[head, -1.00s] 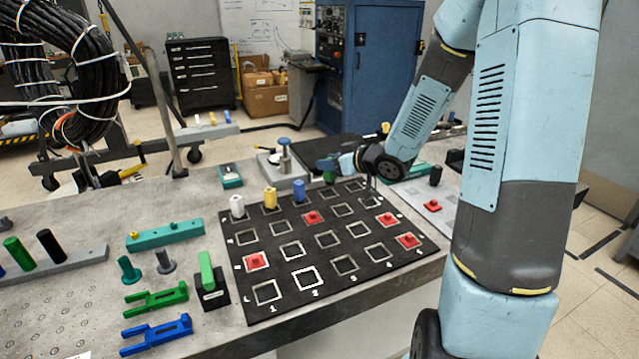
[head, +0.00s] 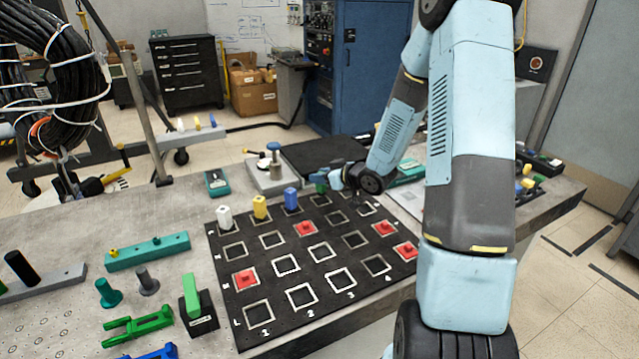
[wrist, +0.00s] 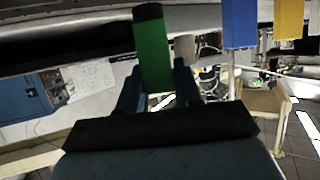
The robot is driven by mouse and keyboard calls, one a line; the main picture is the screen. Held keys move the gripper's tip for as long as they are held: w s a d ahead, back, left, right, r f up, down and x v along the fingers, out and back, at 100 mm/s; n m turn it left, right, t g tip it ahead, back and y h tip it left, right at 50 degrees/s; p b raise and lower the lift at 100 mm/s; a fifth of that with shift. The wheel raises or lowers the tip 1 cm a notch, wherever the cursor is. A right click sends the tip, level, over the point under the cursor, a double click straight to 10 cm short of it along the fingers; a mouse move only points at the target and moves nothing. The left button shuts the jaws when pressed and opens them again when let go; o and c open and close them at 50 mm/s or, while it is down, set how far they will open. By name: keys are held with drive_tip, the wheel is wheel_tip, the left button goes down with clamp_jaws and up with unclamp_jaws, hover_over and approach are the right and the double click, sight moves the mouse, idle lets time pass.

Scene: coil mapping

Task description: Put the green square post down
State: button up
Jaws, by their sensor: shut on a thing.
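My gripper (head: 334,180) is at the back edge of the black board (head: 222,302), just right of the blue post. It is shut on the green square post (wrist: 152,50), which stands between the fingers in the wrist view. In the head view only a small part of the green post (head: 321,187) shows beside the fingers. It lines up with the row of white (head: 224,217), yellow (head: 260,207) and blue (head: 291,200) posts. I cannot tell whether its foot touches the board. The blue post (wrist: 240,24) and yellow post (wrist: 289,18) are near it in the wrist view.
Red pieces (head: 306,229) sit in several outlined squares of the board. Other squares are empty. A steel-topped stand (head: 272,170) is behind the board. A green block on a black base (head: 196,308) and a teal bar (head: 147,251) lie to the left.

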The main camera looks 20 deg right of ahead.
wheel_tip(320, 180, down, 2)
drive_tip(key=shift+s+d+f, duration=0.1)
drive_tip(key=shift+s, duration=0.05)
drive_tip(key=shift+f, duration=0.25)
drive_tip(key=shift+a, duration=0.3)
drive_tip(key=o, duration=1.1)
drive_tip(key=shift+r, duration=0.1)
